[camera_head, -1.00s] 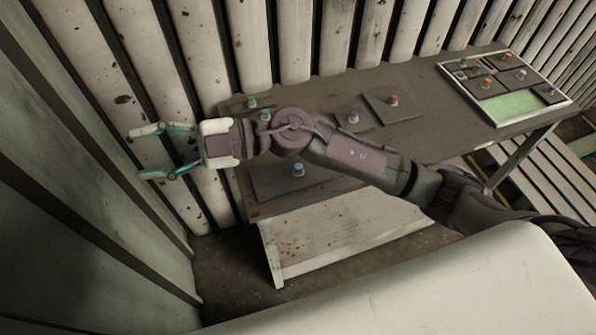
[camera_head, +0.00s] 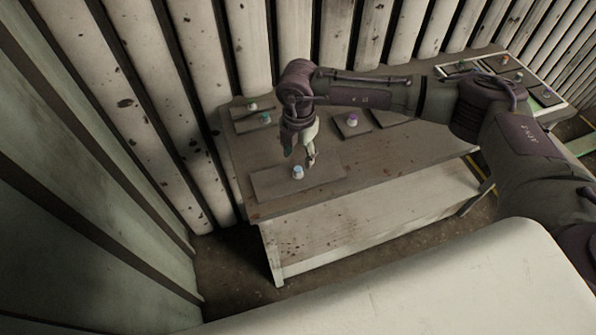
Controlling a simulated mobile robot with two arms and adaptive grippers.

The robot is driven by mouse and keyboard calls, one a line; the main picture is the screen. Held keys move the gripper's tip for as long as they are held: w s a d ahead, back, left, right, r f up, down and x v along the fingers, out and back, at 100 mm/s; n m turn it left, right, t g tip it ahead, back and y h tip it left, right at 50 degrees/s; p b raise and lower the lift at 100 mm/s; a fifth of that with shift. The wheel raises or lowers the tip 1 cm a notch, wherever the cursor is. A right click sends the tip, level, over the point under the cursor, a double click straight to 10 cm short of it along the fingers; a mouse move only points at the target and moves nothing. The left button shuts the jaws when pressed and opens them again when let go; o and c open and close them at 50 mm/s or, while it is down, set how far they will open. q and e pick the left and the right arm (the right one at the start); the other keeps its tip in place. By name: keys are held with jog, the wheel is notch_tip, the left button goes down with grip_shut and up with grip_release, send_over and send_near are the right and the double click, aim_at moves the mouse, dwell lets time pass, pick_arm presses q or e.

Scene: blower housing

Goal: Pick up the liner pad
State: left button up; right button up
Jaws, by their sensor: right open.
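Several flat dark pieces with coloured knobs lie on the table (camera_head: 240,160); I cannot tell by label which is the liner pad. The largest is a long dark plate (camera_head: 325,177) with a blue knob (camera_head: 297,173), near the table's front left edge. My right gripper (camera_head: 301,158) points down just above and behind the blue knob. It is open, and its fingers look apart from the knob, though contact is hard to judge. My left gripper is not in view.
A plate with a purple knob (camera_head: 352,119) lies right of my gripper. A tray (camera_head: 556,98) is at the far right, partly hidden by my arm. A slatted wall stands behind.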

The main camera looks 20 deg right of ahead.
aim_at(297, 169)
jog(key=shift+f, duration=0.65)
jog(key=shift+a+f+p, duration=0.1)
jog(key=shift+f+p, duration=0.2)
jog(key=shift+p, duration=0.15)
notch_tip(297, 169, down, 4)
jog(key=shift+a+r+p, duration=0.1)
jog(key=shift+r+p, duration=0.05)
jog(key=shift+p, duration=0.75)
jog(key=shift+f, duration=0.5)
grip_shut()
